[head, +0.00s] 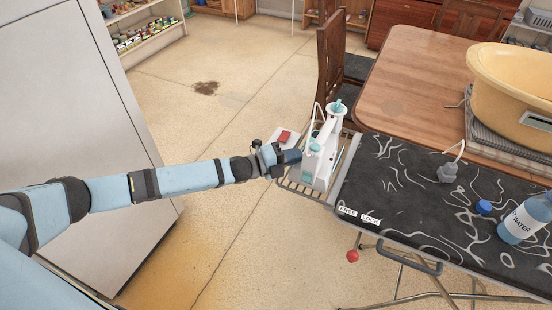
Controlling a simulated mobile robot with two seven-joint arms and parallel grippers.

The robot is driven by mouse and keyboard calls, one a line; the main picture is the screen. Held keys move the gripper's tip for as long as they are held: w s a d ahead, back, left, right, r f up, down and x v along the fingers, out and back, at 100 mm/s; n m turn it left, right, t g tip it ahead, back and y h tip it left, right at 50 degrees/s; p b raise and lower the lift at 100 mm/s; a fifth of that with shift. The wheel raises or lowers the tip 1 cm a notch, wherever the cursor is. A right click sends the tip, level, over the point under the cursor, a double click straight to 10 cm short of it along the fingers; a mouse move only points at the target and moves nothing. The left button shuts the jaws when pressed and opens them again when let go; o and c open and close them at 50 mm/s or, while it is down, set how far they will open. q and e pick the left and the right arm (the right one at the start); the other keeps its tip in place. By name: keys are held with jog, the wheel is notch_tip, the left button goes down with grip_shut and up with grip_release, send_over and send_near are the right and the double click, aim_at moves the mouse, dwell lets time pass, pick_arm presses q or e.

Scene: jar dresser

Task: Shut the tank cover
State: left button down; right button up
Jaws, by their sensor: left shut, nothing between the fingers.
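A white steam iron (320,158) with teal parts stands on a wire rest (301,188) at the left end of an ironing board (400,215) in the head view. A teal piece (337,106) shows at its top and another on its near side. The tank cover is too small to tell apart, and I cannot tell whether it is open. My left gripper (293,156) is shut and empty, close beside the iron's left side. I cannot tell whether it touches the iron. My right gripper is not in view.
Behind stand a wooden table (405,80) with a yellow tub (512,90) and a chair (331,55). A red item (284,136) lies left of the iron.

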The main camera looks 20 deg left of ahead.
pick_arm(q)
jog(key=shift+w+a, duration=0.1)
jog(key=shift+w, duration=1.75)
jog(key=shift+w+f, duration=0.1)
jog(key=shift+w, duration=0.05)
jog(key=w+b, duration=0.3)
jog(key=w, duration=0.2)
jog(key=shift+f+b, duration=0.1)
jog(key=shift+b, duration=0.25)
jog(key=shift+w, duration=0.1)
jog(key=shift+r, duration=0.2)
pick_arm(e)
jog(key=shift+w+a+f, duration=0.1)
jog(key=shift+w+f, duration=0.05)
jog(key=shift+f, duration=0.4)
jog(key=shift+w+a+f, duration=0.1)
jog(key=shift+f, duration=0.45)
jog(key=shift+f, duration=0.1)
